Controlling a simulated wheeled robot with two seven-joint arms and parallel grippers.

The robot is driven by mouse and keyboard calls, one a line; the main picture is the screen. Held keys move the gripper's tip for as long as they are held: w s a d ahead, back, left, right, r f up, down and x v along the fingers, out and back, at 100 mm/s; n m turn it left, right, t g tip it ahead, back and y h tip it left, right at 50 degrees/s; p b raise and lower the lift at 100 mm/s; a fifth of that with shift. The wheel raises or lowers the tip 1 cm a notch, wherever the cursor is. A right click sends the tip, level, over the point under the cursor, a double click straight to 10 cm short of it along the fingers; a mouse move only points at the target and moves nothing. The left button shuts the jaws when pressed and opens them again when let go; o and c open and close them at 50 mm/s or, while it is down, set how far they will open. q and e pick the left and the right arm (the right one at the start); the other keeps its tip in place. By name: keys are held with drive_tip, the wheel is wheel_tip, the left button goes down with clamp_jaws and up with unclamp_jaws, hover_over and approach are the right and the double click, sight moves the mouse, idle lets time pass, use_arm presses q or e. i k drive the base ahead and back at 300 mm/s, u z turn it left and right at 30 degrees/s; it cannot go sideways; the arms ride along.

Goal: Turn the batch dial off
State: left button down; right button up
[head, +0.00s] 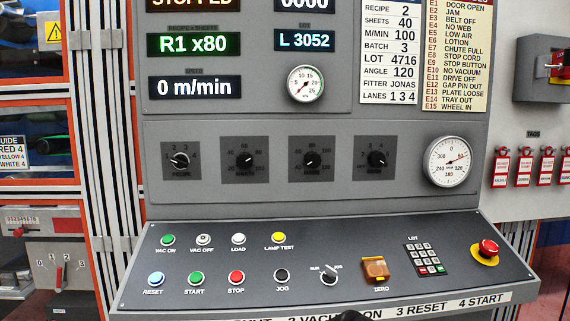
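Four black rotary dials sit in a row on the grey panel. The far-right dial (376,159) has small digits around its knob, and a white mark shows on the knob. Its label is too dark and small to read surely, so I cannot confirm that it is the batch dial or tell its setting. The far-left dial (180,160) has digits 1 to 4, and its label looks like RECIPE. The two middle dials, one left (246,160) and one right (312,160), have larger number scales.
A sloped console below carries push buttons, a selector switch (329,278), an amber ZERO cover (375,269), a keypad (423,259) and a red stop button (487,249). A round gauge (448,161) sits right of the dials. The sign (390,50) lists BATCH 3.

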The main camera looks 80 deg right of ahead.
sight(376, 159)
drive_tip(key=i, duration=0.5)
drive_tip(key=z, duration=1.05)
